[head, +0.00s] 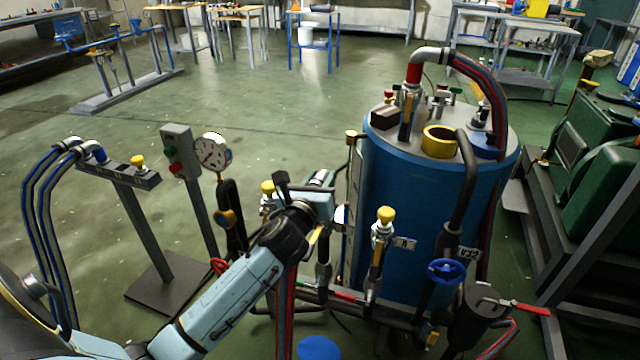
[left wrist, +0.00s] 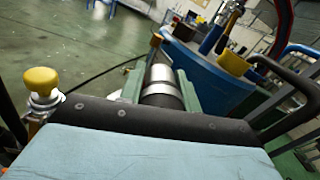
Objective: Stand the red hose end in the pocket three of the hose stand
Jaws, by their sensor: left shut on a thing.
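My left gripper (head: 324,182) is left of the blue tank, shut on a metal hose end. In the left wrist view, the silver and black hose end (left wrist: 159,80) lies between the two pale green fingers. A red-striped hose (head: 286,312) hangs below my left wrist; its join to the held end is hidden by my arm. The hose stand (head: 137,182) is at the left, on a post, well apart from the gripper. A blue hose end (head: 96,153) sits at its left end and a yellow knob (head: 138,162) near its right end. My right gripper is out of view.
The blue tank (head: 410,215) carries another red-collared hose (head: 414,73) on top. A button post (head: 179,150) and a pressure gauge (head: 211,153) stand between hose stand and gripper. Yellow-capped valves (head: 384,221) and pipes are close to my arm. Open floor lies behind.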

